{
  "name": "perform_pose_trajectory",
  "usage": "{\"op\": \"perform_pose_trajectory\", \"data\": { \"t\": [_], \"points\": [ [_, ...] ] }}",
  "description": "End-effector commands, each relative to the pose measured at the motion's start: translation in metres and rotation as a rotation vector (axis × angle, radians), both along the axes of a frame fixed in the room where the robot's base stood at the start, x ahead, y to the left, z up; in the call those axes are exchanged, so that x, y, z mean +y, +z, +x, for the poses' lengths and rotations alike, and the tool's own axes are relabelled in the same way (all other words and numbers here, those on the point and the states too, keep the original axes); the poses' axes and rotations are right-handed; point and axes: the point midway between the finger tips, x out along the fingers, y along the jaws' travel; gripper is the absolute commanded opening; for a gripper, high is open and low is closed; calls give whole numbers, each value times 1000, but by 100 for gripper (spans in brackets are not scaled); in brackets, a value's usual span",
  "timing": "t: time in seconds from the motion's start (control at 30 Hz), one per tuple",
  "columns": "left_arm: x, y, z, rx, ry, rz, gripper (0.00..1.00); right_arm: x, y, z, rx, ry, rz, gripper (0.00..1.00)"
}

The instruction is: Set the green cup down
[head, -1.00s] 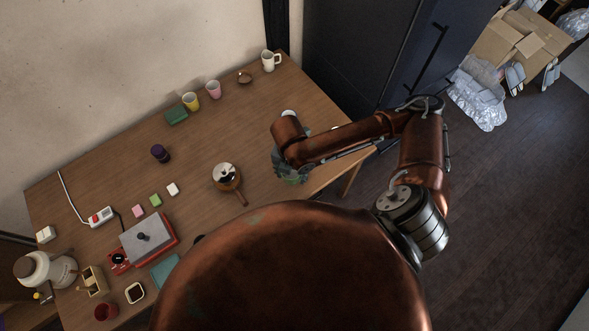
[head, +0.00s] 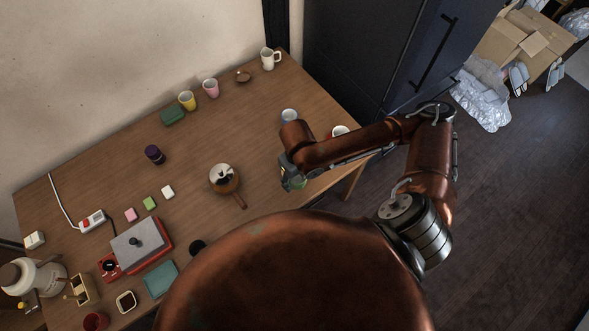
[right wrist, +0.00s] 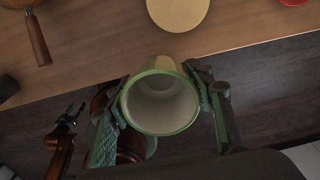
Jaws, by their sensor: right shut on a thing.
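My right gripper (right wrist: 163,106) is shut on the green cup (right wrist: 161,66), with one finger on each side of it. The wrist view looks into the cup's pale, empty-looking inside. The cup overlaps the table's front edge in that view, with dark floor showing below; I cannot tell its exact height. In the head view the right gripper (head: 290,176) is at the table's near right edge, and a bit of the green cup (head: 299,184) shows beside it. A dark gripper on a copper arm, seemingly my left (right wrist: 68,118), shows small in the wrist view; its jaws are unclear.
A tan round disc (right wrist: 178,10) lies on the table (right wrist: 95,45) just beyond the cup. A wooden-handled pot (head: 224,179) stands to the left. The table's middle has clear room.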

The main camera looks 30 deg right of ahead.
Motion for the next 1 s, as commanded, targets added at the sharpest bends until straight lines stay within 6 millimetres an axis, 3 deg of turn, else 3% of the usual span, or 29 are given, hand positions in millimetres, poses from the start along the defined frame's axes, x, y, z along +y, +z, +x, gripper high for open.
{"op": "perform_pose_trajectory", "data": {
  "t": [0.03,0.2,0.4,0.73,1.0],
  "points": [
    [0,-15,-4,6,0,0,40,-3,-9,6,-3,-1,0,21],
    [-1,-18,-5,8,0,-1,40,-24,-22,42,0,-7,-1,21],
    [-1,-26,-7,12,0,0,40,-38,-57,67,2,-5,1,21],
    [-1,-31,-9,15,0,-1,40,-47,-78,83,-1,-3,2,21],
    [-1,-39,-13,20,0,0,40,-49,-112,85,0,-1,0,21]
  ]
}}
